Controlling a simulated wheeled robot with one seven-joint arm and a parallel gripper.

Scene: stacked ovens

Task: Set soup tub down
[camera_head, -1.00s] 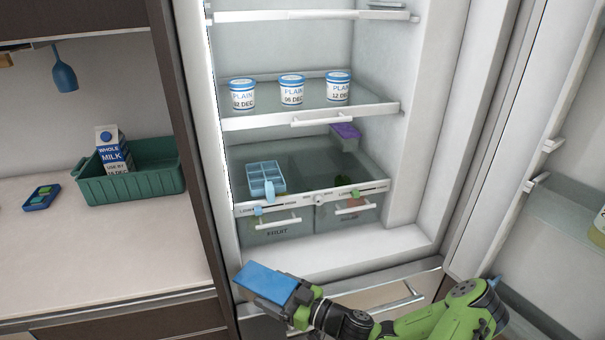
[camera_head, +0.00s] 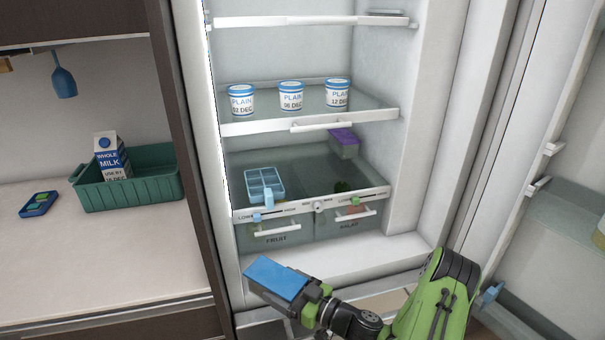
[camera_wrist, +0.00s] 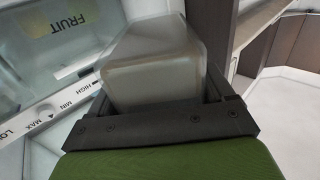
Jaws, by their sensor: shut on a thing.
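The soup tub, a box with a flat blue lid (camera_head: 276,277), is held by my gripper (camera_head: 304,298) in front of the fridge's lower opening. In the wrist view its pale, translucent body (camera_wrist: 155,75) sits between the dark fingers of my gripper (camera_wrist: 160,100), which are shut on it. The tub is in the air, below and in front of the drawers. The lid is not clear in the wrist view, and the tub's contents cannot be told.
The open fridge has three yogurt pots (camera_head: 291,96) on its middle shelf. A blue compartment tray (camera_head: 264,184) and a purple-lidded box (camera_head: 344,141) stand below. At left, a green crate (camera_head: 150,196) holds a milk carton (camera_head: 111,158); the counter front (camera_head: 100,270) is clear.

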